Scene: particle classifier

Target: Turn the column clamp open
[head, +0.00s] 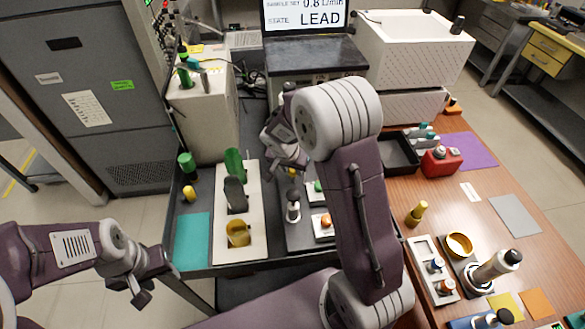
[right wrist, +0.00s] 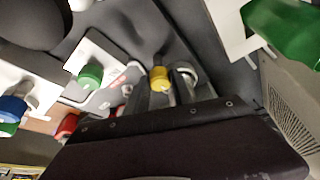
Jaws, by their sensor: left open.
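I cannot pick out the column clamp with certainty. In the right wrist view, a yellow knob (right wrist: 159,79) stands close beside a pale metal ring (right wrist: 187,72), just beyond my dark wrist housing. In the head view, a small yellow part (head: 292,173) shows beside my right gripper (head: 288,152), which hangs over the dark centre station. My right arm hides much of that station, and the right gripper's fingertips are not clear enough to tell open from shut. My left gripper (head: 145,287) is open and empty, low at the left, apart from the bench.
A white strip (head: 224,257) holds green, dark and yellow parts, beside a teal mat (head: 192,240). A black tray (head: 399,153) and a red container (head: 441,161) stand on the right. A white box (head: 412,50) and a screen (head: 305,16) are behind.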

